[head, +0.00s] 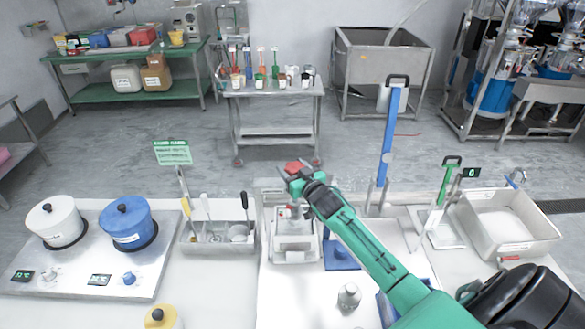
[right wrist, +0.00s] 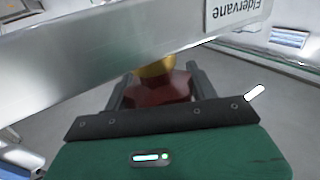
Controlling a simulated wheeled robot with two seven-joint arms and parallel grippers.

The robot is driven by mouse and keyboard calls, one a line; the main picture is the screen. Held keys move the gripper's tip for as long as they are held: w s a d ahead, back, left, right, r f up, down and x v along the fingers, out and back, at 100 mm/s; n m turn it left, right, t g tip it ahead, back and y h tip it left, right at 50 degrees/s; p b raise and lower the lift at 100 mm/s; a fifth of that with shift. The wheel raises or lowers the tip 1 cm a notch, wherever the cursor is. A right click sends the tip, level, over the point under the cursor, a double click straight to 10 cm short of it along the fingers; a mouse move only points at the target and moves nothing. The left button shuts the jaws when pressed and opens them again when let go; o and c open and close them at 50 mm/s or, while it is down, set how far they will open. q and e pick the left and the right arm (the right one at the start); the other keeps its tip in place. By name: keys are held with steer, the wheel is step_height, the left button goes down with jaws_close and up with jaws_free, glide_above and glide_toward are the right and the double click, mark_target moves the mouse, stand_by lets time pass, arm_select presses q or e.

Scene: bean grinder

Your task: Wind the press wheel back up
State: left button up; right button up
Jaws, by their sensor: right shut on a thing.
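The press (head: 293,246) stands on the white table at the middle, a light metal frame with an open base. Its red wheel (head: 296,167) is at the top, partly hidden by my right gripper (head: 300,180). My green right arm reaches up to it from the lower right. In the right wrist view the dark fingers of the right gripper (right wrist: 160,92) are shut on the red wheel (right wrist: 158,100), one on each side. A yellow part (right wrist: 156,66) shows just beyond the red. A metal bar labelled "Eldervane" (right wrist: 130,45) crosses in front. My left gripper is not in view.
A tool tray (head: 219,243) and a hot plate (head: 85,270) with a white pot (head: 55,219) and a blue pot (head: 126,222) lie left of the press. A tall blue-handled tool (head: 389,135) stands right of it. A white bin (head: 507,230) is farther right.

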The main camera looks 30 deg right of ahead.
steer(key=o, duration=1)
steer(key=shift+s, duration=0.1)
steer(key=shift+s+f, duration=0.15)
steer(key=shift+s, duration=0.15)
steer(key=s+b, duration=0.5)
steer(key=s, duration=0.8)
steer(key=shift+a, duration=0.25)
